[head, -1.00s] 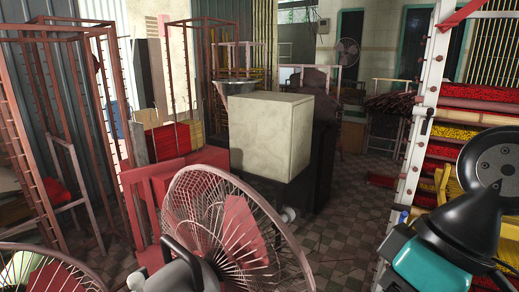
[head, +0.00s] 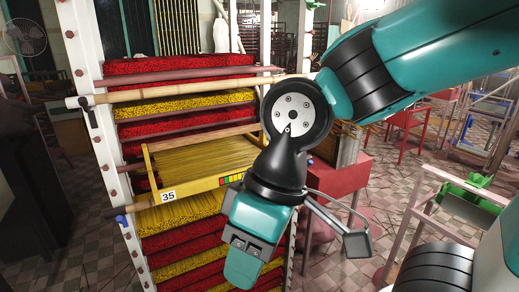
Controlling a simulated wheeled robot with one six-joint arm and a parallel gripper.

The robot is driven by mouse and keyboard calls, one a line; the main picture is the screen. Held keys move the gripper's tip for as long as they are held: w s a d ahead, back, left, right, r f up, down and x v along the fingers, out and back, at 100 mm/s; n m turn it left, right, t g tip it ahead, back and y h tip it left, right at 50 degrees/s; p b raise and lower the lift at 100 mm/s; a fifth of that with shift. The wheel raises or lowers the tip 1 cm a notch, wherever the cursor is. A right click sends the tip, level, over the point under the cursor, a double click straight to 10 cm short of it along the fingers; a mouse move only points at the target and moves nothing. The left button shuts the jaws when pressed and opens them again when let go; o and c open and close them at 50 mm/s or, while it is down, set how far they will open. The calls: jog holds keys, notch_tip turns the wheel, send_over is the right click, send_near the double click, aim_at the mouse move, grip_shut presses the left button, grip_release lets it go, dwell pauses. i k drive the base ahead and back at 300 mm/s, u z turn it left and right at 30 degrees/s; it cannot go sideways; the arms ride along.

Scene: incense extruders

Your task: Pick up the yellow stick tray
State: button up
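The yellow stick tray (head: 167,196) has a yellow frame and a "35" label at its front left corner. It is filled with thin yellow sticks and juts out of the rack toward me. A strip of coloured squares marks its front right part. My gripper (head: 241,270) hangs from the teal arm, in front of the tray's right end in the picture. It covers the tray's front right corner. Its fingertips are not clear, so I cannot tell whether it is open, and no contact with the tray is visible.
The white rack (head: 84,100) holds several layers of red and yellow sticks above and below the tray. A bamboo pole (head: 190,88) crosses it above the tray. A red cabinet (head: 345,181) stands behind my arm.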

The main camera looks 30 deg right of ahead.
aim_at(187, 165)
jog(key=z, duration=2.25)
jog(key=i, duration=1.05)
jog(key=u, duration=2.7)
